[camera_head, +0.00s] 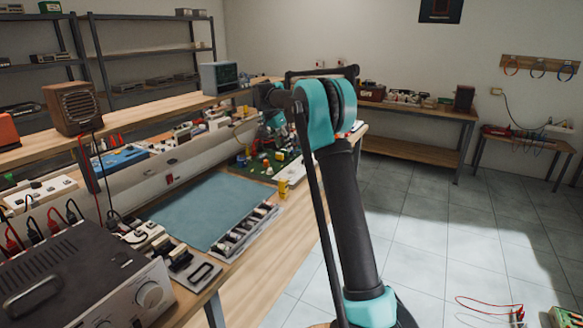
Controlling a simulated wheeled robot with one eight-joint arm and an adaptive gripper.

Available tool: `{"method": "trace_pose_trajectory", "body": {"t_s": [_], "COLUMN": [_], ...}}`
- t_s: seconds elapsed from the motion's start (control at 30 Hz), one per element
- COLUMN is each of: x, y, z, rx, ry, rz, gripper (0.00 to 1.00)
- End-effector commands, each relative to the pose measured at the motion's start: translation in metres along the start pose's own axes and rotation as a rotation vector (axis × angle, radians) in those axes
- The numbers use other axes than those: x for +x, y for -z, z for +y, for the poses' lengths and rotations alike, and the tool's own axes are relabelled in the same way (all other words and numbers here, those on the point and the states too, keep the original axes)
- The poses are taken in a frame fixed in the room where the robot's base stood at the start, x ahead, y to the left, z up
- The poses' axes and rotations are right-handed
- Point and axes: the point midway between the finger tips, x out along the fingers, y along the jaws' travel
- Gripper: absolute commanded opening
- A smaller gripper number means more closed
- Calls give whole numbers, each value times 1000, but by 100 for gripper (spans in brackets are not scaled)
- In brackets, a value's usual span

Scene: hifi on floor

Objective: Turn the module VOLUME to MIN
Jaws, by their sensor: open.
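No VOLUME or MIN lettering can be read, so I cannot tell which module is meant. A dark hi-fi unit (85,278) with a silver front stands on the bench at lower left. Its front has a large round silver knob (149,294) and smaller knobs; their settings are unreadable. On the floor at lower right, a green circuit-board module (565,316) is cut off by the picture edge. A small device with red wires (518,315) lies beside it. My teal and black arm rises in the middle and bends away to the left. My gripper's fingers cannot be made out.
The workbench (285,226) on the left holds a blue mat (214,207), a tray of small parts (243,231) and a yellow cylinder (283,189). Shelves stand behind it. Side tables line the back wall. The tiled floor (455,235) at right is mostly clear.

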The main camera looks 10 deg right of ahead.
Motion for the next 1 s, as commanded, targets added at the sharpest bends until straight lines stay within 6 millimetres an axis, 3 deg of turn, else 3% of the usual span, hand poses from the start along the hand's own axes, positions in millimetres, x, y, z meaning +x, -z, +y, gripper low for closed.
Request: {"method": "trace_pose_trajectory", "body": {"t_s": [0.3, 0.6, 0.8, 1.0], "x": [65, 117, 134, 137], "y": [0, 0, 0, 0], "z": [0, 0, 0, 0], "rx": [0, -2, -1, -2], "ry": [0, 1, 1, 1], "rz": [0, 0, 0, 0], "gripper": [48, 48, 48, 48]}}
